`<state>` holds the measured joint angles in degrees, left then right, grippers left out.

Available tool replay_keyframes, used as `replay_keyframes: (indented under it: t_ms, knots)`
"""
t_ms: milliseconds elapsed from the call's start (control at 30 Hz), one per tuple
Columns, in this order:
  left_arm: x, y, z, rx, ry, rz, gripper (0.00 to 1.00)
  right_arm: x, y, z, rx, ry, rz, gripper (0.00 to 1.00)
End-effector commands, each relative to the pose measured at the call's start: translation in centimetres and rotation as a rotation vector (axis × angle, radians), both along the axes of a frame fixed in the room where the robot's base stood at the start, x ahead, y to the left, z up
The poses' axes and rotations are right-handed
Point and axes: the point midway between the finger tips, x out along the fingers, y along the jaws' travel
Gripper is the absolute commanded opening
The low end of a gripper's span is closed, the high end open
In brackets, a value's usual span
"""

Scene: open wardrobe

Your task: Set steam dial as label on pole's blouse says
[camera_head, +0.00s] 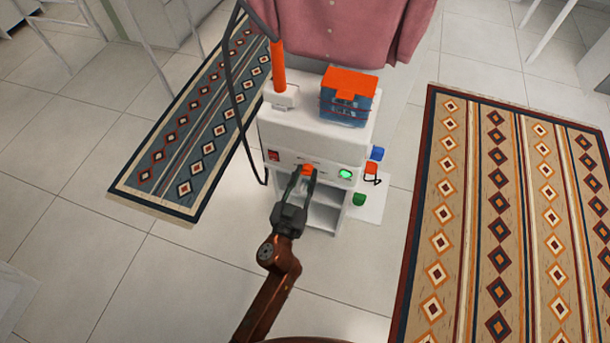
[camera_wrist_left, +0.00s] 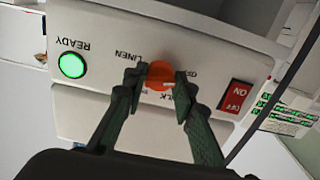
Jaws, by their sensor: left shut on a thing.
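The steam dial is an orange knob (camera_head: 307,169) on the front panel of a white steamer unit (camera_head: 315,145). My left gripper (camera_head: 304,174) is shut on the knob, one finger on each side. In the left wrist view the knob (camera_wrist_left: 159,77) sits between the fingertips (camera_wrist_left: 158,84), with a pale mark toward the right. The panel reads upside down there: LINEN is at the knob's left, and other words are partly hidden by the fingers. A pink blouse (camera_head: 330,30) hangs above the unit; I see no readable label on it. My right gripper is out of view.
The panel has a red ON/OFF switch (camera_wrist_left: 236,96) and a lit green READY lamp (camera_wrist_left: 72,65). A blue box with an orange lid (camera_head: 349,95) and an orange pole (camera_head: 278,66) stand on top. A dark hose (camera_head: 232,85) hangs left. Patterned rugs (camera_head: 510,220) lie either side.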

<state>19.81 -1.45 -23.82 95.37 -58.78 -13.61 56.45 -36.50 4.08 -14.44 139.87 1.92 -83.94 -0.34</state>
Motion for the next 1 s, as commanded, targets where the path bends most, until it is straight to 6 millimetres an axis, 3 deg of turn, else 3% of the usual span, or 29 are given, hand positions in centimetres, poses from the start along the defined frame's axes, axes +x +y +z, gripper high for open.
replay_keyframes:
  t_ms: [467,1000]
  knots:
    - [0.0,0.0,0.0,0.064,-0.020,0.001,0.01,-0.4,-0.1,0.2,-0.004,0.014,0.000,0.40]
    - [0.0,0.0,0.1,0.492,-0.160,0.001,0.01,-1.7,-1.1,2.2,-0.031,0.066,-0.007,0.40]
